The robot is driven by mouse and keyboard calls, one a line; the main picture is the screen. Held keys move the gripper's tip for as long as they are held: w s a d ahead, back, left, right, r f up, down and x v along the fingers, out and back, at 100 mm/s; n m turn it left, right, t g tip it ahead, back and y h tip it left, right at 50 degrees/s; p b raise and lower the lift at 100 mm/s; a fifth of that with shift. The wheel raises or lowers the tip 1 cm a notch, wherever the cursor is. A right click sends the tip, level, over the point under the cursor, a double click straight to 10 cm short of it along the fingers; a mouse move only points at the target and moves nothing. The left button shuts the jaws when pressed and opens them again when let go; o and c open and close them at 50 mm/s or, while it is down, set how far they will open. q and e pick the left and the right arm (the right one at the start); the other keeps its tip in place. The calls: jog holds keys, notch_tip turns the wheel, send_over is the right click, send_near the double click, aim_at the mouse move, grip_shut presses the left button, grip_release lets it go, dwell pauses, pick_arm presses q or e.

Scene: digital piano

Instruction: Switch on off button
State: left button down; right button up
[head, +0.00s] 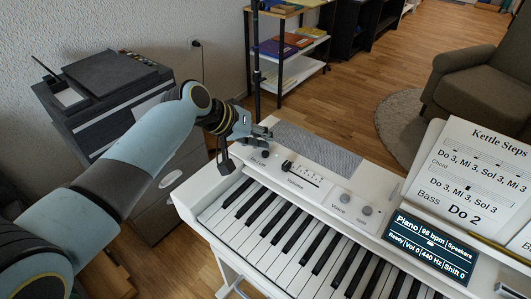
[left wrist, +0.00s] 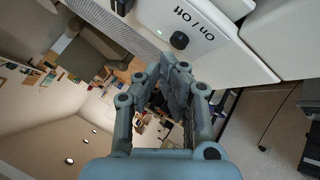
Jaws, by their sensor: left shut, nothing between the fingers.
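The white digital piano (head: 330,196) stands across the right of the head view. Its On / Off button, a round dark knob (left wrist: 179,40), shows in the left wrist view beside the label "On / Off". My right gripper is in neither view.
A volume slider (head: 292,170), the Voice knob (head: 341,198) and a lit display (head: 428,246) are on the piano's panel. Sheet music (head: 468,178) stands at the right. A printer (head: 105,92) stands behind my left arm. Wooden floor lies beyond the piano.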

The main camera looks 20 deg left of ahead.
aim_at(263, 151)
pick_arm(q)
jog(key=shift+f, duration=0.35)
jog(key=shift+f, duration=0.3)
dwell(0.4)
jog(key=shift+r+p, duration=0.8)
jog(key=shift+r, duration=0.25)
notch_tip(263, 151, up, 5)
jog(key=p, duration=0.5)
dwell(0.3)
